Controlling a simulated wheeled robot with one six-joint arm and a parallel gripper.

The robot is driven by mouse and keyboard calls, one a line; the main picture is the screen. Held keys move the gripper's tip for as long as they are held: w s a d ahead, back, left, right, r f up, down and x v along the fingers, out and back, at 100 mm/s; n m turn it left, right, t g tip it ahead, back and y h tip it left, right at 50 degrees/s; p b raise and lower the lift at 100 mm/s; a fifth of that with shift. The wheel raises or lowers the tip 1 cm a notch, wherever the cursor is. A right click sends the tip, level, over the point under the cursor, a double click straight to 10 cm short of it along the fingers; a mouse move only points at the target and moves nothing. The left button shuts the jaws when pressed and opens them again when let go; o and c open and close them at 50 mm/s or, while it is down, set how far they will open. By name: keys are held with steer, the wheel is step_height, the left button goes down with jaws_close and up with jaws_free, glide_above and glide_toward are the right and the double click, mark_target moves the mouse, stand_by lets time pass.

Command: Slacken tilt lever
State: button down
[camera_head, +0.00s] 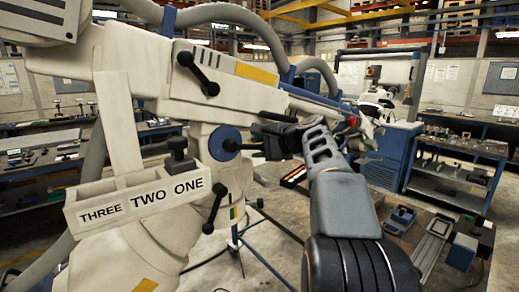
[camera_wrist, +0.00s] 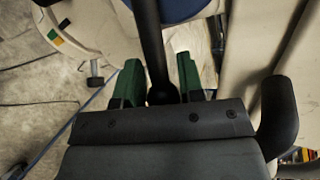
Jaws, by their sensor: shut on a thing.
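The white microscope arm (camera_head: 235,85) fills the left and middle of the head view. A black lever (camera_head: 246,147) sticks out to the right from a blue disc (camera_head: 224,143) on its joint. No label marks which lever is the tilt lever. My gripper (camera_head: 270,142) is shut on this lever's outer end. In the wrist view the lever (camera_wrist: 150,40) runs down between the green fingers of my gripper (camera_wrist: 155,80), its round knob low between them. Two other black ball-ended levers show, one above (camera_head: 198,74) and one below (camera_head: 215,208).
A white box (camera_head: 135,200) marked THREE TWO ONE hangs at the left, with a black piece (camera_head: 180,158) standing in it. Thick grey hoses curve over the arm. A workbench (camera_head: 425,240) with small devices stands at the lower right, a blue cabinet (camera_head: 393,150) behind.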

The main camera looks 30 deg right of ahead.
steer(key=shift+r, duration=0.15)
steer(key=c, duration=1.1)
jaws_free()
steer(key=b+v, duration=0.1)
steer(key=v, duration=1.2)
steer(key=shift+s+r+b, duration=0.15)
steer(key=shift+s+b, duration=0.15)
steer(key=shift+s, duration=0.1)
